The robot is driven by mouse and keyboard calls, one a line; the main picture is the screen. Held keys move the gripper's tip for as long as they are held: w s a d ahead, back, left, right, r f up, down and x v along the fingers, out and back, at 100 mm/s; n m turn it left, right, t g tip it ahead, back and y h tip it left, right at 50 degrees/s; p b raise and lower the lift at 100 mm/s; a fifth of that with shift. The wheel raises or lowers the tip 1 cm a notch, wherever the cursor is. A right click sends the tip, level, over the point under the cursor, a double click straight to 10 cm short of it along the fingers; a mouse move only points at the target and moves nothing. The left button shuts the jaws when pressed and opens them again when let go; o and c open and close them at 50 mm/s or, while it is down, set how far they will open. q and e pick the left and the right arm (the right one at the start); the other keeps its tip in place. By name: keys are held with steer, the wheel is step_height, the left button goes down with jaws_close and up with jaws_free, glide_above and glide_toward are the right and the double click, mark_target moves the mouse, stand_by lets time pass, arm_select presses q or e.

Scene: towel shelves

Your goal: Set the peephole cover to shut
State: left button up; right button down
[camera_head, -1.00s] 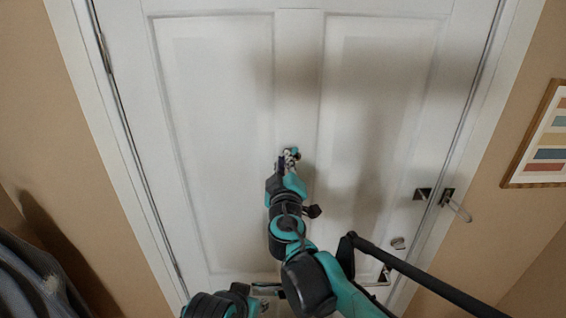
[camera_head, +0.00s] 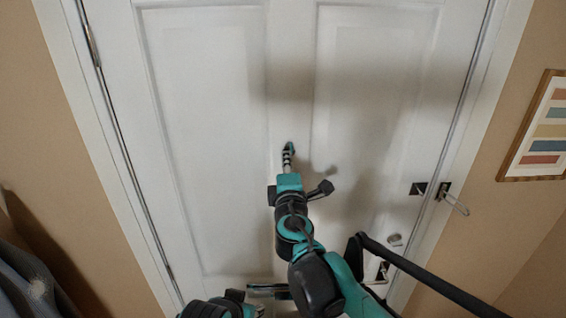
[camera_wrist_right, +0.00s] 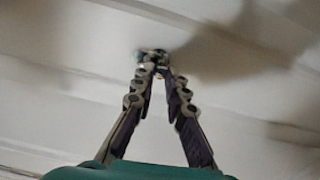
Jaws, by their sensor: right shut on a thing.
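The peephole cover (camera_wrist_right: 150,56) is a small, dark, blurred piece on the white door's middle stile, at the fingertips in the right wrist view. My right gripper (camera_head: 289,150) reaches up to the stile in the head view and hides the cover there. In the right wrist view my right gripper (camera_wrist_right: 159,68) has its fingertips drawn together on the cover. The cover's exact position is too small and too hidden to tell. My left gripper (camera_head: 262,289) shows in part at the bottom of the head view; its jaws are unclear.
The white panelled door (camera_head: 200,130) fills the view and looks closed. A framed striped picture (camera_head: 540,130) hangs on the right wall. A dark grey fabric-like thing (camera_head: 35,285) is at lower left.

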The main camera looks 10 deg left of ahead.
arm_select(q)
steer(key=shift+f, duration=0.1)
arm_select(e)
steer(key=shift+w+d+r+n, duration=0.15)
steer(key=shift+d+n, duration=0.25)
steer(key=shift+n, duration=0.7)
steer(key=shift+w, duration=0.1)
arm_select(q)
steer(key=shift+w, duration=0.1)
arm_select(e)
steer(key=c, duration=1.5)
jaws_free()
steer(key=shift+c, duration=0.2)
arm_select(q)
steer(key=shift+f, duration=0.25)
arm_select(e)
steer(key=v, duration=1.2)
steer(key=shift+s, duration=0.3)
